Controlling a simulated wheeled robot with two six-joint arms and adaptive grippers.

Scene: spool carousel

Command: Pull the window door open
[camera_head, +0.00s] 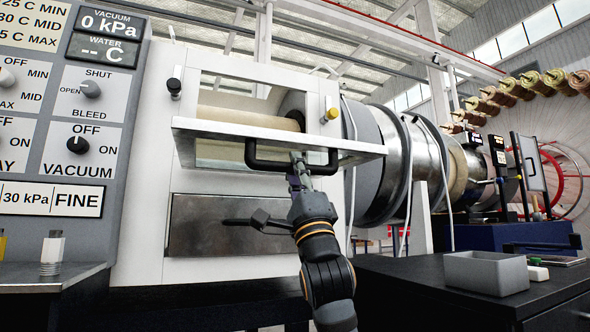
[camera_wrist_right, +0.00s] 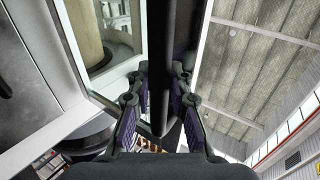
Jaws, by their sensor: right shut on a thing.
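The window door (camera_head: 362,147) is a white-framed panel on the front of the white machine housing. Its white edge stands out from the housing front, so it looks at least partly swung out. A black bar handle (camera_head: 262,165) is fixed to its front. My right gripper (camera_head: 299,165) is shut on this handle near its right part. In the right wrist view the handle (camera_wrist_right: 162,65) runs between the two fingers (camera_wrist_right: 160,100), with the pale frame and window at left. My left gripper is not in view.
A tan roll (camera_head: 245,117) shows behind the window opening. A control panel (camera_head: 65,95) stands at left. A grey bin (camera_head: 486,273) sits on the dark bench at right.

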